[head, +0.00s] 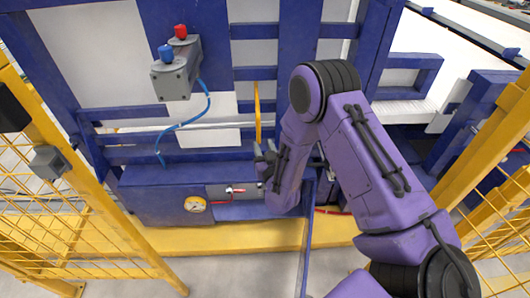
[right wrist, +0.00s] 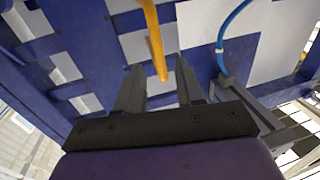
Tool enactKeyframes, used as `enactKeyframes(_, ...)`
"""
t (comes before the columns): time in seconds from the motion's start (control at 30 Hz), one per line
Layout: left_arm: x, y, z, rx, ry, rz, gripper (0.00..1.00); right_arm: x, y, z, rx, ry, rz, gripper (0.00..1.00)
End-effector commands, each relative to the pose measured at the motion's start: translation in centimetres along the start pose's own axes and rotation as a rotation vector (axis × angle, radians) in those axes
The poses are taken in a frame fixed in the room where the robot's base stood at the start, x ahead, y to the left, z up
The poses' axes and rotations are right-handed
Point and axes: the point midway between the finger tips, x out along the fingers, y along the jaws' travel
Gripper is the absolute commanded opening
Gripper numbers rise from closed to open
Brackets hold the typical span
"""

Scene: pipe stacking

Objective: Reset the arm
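My right arm in purple reaches forward in the head view, and its gripper (head: 266,160) is partly hidden behind the forearm, close to the blue frame. In the right wrist view the two grey fingers of this gripper (right wrist: 160,72) stand apart with a gap between them. A thin yellow bar (head: 257,112) hangs upright just above the gripper in the head view. In the right wrist view the yellow bar (right wrist: 154,38) ends between the fingers in the picture, touching neither. I cannot tell its depth. My left gripper is not in view.
A blue frame (head: 200,172) with a gauge (head: 195,204) stands ahead. A grey control box (head: 176,78) with red and blue knobs and a blue hose (head: 205,108) is upper left. Yellow mesh fences (head: 50,225) flank both sides.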

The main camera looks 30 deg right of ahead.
Motion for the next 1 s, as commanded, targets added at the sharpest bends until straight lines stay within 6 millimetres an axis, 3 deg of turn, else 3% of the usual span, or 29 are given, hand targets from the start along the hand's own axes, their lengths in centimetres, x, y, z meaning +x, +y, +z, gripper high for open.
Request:
enactKeyframes(0.2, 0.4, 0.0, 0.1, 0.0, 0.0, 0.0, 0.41, -2.2, 0.0, 0.0, 0.0, 0.001, 0.0, 0.38)
enactKeyframes(0.77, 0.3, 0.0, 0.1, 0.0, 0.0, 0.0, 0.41, -2.3, -0.2, 0.3, 0.035, -0.014, -0.008, 0.38)
enactKeyframes(0.87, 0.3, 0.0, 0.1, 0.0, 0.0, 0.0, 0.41, -4.3, -0.2, 3.9, 0.131, -0.195, -0.012, 0.38)
enactKeyframes(0.97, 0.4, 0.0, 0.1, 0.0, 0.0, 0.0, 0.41, -10.1, 0.7, 10.3, 0.191, -0.484, 0.038, 0.38)
enactKeyframes(1.0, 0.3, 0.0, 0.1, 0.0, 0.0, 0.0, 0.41, -13.0, 1.3, 12.7, 0.204, -0.597, 0.072, 0.38)
